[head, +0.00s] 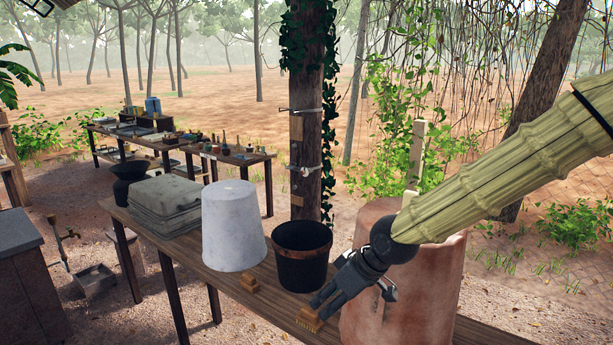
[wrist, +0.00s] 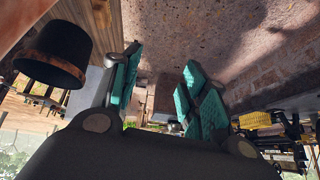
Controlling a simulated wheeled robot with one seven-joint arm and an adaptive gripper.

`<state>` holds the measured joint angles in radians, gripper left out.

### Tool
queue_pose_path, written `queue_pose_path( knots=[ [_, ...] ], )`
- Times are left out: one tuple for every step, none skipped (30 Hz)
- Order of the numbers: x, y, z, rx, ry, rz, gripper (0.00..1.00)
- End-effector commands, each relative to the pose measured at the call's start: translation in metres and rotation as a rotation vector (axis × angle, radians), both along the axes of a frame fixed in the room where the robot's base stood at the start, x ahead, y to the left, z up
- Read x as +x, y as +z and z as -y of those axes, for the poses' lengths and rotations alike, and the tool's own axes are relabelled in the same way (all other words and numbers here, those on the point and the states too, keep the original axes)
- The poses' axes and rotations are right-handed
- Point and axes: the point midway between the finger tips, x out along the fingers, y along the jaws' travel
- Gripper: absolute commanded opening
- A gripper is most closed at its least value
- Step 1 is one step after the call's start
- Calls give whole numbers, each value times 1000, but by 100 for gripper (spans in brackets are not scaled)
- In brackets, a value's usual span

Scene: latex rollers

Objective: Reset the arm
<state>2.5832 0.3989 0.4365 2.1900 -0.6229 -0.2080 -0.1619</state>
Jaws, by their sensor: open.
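My gripper (head: 328,293) is at the end of my arm, which reaches in from the right in the head view. It is in front of the large clay pot and just right of the black bucket (head: 301,258). In the wrist view my gripper (wrist: 160,88) shows two teal-padded fingers spread apart with nothing held between them. In the head view the fingertips are close to a small brush (head: 309,319) on the bench; I cannot tell if they touch it. The black bucket also shows at upper left in the wrist view (wrist: 55,52).
The clay pot (head: 435,300) stands behind my gripper. A wooden post (head: 306,150) rises behind. Another table (head: 190,148) stands further back.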

Motion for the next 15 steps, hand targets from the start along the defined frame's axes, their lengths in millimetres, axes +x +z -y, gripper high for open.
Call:
queue_pose_path(
  knots=[
    [-1,-18,1,4,-13,-23,44],
    [-3,-26,1,7,-21,-32,44],
    [-5,-36,2,11,-33,-45,44],
    [-8,-43,2,14,-42,-55,44],
    [-11,-52,3,18,-52,-67,44],
    [-14,-64,3,24,-66,-81,44],
    [-19,-74,4,25,-77,-94,44],
    [-25,-84,5,29,-91,-107,44],
    [-32,-99,6,34,-110,-124,44],
    [-39,-113,7,37,-126,-140,44],
    [-46,-127,8,39,-146,-158,44],
    [-54,-146,10,43,-172,-180,44],
    [-61,-161,12,46,-193,-198,44],
    [-66,-176,14,46,-213,-214,44],
    [-73,-195,16,47,-240,-238,44]
  ],
)
